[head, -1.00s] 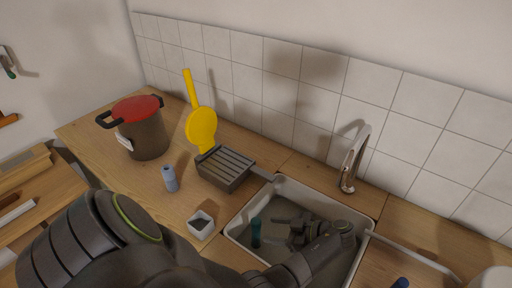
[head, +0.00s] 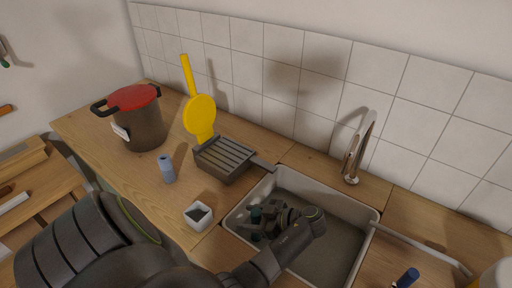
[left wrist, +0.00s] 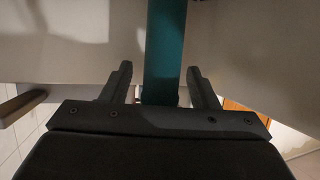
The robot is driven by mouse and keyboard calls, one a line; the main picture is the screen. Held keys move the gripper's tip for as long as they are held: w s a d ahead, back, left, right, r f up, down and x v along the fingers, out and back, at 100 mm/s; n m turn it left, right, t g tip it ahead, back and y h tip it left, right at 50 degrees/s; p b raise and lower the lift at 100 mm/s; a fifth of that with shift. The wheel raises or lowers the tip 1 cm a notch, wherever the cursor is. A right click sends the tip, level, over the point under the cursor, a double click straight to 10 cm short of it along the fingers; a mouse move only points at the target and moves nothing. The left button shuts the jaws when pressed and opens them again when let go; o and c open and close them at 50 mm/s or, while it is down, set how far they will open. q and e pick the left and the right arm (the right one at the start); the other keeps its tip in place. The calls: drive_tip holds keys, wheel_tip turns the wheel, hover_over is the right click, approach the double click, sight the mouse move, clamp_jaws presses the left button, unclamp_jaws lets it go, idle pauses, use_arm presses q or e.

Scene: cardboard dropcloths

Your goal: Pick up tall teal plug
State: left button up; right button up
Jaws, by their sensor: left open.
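The tall teal plug (head: 256,212) stands in the left part of the white sink basin (head: 371,221), mostly hidden by my gripper in the head view. In the left wrist view the teal plug (left wrist: 164,50) runs upright between the two fingers. My left gripper (head: 262,222) is inside the basin at the plug; it also shows in the left wrist view (left wrist: 160,82). Its fingers are open, one on each side of the plug, with a gap visible on both sides. My right gripper is not in view.
A ribbed dark grill pan (head: 224,160) sits at the basin's left rim. A chrome faucet (head: 357,150) rises behind the basin. A small white square cup (head: 198,216), a blue-grey cylinder (head: 167,169) and a red-lidded pot (head: 138,118) stand left. The basin's right side is clear.

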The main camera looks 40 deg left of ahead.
use_arm(q)
drive_tip(key=shift+c, duration=0.2)
clamp_jaws()
drive_tip(key=shift+r, duration=0.1)
